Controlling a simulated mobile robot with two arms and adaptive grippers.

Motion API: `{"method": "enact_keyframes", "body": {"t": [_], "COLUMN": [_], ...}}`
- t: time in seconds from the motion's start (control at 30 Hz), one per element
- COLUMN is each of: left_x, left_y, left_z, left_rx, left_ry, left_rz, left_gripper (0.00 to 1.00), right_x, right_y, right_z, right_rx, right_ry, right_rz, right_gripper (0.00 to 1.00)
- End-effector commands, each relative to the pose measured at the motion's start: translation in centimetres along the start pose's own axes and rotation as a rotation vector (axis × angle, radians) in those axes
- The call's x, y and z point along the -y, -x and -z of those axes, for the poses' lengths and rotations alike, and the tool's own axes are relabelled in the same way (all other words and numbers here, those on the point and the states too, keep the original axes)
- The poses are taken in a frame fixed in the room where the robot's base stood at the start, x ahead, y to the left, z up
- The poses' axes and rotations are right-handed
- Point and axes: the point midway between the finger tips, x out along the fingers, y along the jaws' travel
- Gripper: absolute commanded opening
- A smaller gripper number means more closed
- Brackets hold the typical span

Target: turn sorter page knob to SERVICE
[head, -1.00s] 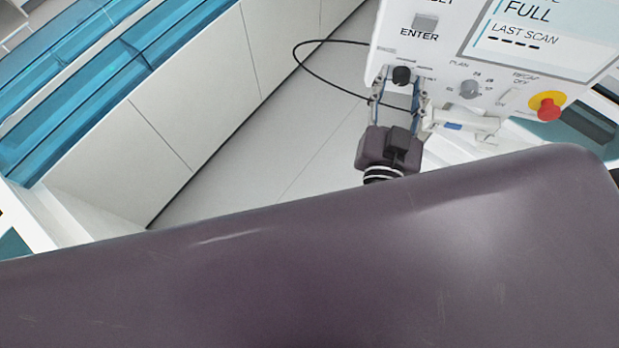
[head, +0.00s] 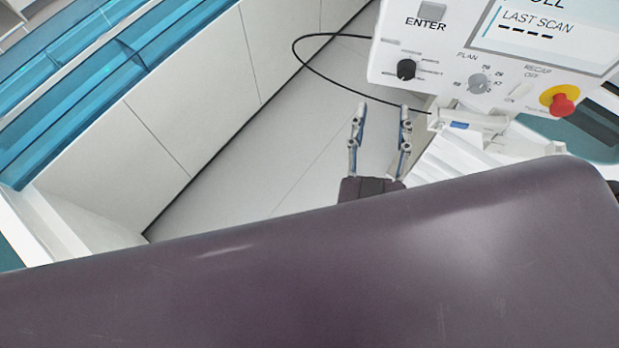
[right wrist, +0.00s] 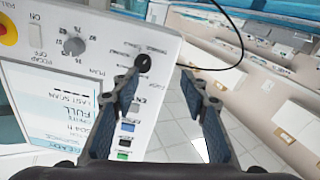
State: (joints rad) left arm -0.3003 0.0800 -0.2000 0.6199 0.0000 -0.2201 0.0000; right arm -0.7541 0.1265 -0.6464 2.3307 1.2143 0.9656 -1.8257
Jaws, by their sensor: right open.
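The black knob (head: 406,69) is on the lower left of the white sorter panel (head: 388,57), below the ENTER key. The small print around it is too small to read, so I cannot tell its setting. My right gripper (head: 383,107) is open and empty, below and slightly left of the knob, apart from it. In the right wrist view the same knob (right wrist: 143,62) shows beyond the fingertips of the right gripper (right wrist: 162,82), nearer the left finger. My left gripper is not in view.
A grey PLAN dial (head: 478,84), a RECAP switch (head: 519,90) and a red stop button (head: 562,104) sit right of the knob. A black cable (head: 294,47) loops left of the panel. A white scanner-like piece (head: 470,122) is below it. Open floor lies left of my gripper.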

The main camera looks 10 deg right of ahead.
Motion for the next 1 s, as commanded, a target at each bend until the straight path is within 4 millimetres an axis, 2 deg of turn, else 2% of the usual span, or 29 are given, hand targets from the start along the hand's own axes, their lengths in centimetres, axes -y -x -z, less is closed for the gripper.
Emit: {"method": "enact_keyframes", "body": {"t": [0.1,0.4,1.0], "left_x": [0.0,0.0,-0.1], "left_y": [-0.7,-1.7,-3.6], "left_z": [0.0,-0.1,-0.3], "left_rx": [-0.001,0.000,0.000], "left_ry": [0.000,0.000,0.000], "left_rz": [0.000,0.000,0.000], "left_gripper": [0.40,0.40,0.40], "right_x": [2.0,6.5,13.6], "right_y": [-0.1,0.1,1.1], "right_z": [-1.7,-5.6,-15.2], "right_rx": [-0.034,-0.085,-0.078], "right_ry": [0.012,0.034,0.078], "right_rz": [0.046,0.166,0.397], "right_gripper": [0.41,0.41,0.41]}}
